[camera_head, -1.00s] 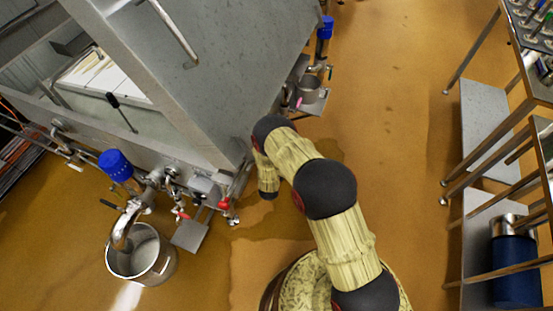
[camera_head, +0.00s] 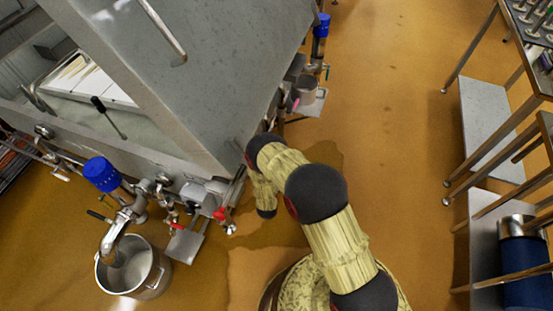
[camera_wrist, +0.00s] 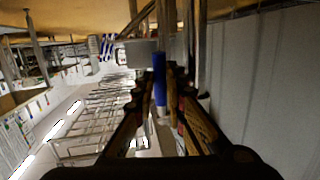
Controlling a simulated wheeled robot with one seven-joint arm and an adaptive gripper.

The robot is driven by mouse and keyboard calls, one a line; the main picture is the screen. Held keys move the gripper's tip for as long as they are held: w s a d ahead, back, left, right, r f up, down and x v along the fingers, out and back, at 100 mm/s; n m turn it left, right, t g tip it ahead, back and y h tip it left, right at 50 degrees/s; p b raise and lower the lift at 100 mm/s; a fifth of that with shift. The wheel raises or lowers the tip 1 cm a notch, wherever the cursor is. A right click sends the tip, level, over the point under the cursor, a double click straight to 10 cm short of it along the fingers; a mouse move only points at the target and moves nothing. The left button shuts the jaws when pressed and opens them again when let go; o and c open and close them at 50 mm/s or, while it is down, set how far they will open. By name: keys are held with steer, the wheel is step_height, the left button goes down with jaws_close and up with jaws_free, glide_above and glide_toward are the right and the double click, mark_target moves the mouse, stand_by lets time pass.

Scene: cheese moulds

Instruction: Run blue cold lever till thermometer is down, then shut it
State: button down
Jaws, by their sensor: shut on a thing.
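In the wrist view my gripper (camera_wrist: 162,105) has its two dark fingers on either side of a blue lever handle (camera_wrist: 160,92) and is shut on it. In the head view my arm reaches to the near corner of the steel vat (camera_head: 215,100); the fingers and blue lever are hidden there. A black-handled rod (camera_head: 108,117) leans into the vat's open top; I cannot tell whether it is the thermometer. No thermometer reading is legible.
Red-handled valves (camera_head: 222,215) and a blue-topped valve (camera_head: 101,174) sit along the vat's front. A steel bucket (camera_head: 150,272) stands below a curved spout. A metal rack (camera_head: 492,130) stands at right. The floor between is open and partly wet.

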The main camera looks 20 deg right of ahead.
steer(key=shift+f, duration=0.1)
steer(key=c, duration=1.8)
jaws_free()
steer(key=v, duration=0.7)
steer(key=shift+s, duration=0.2)
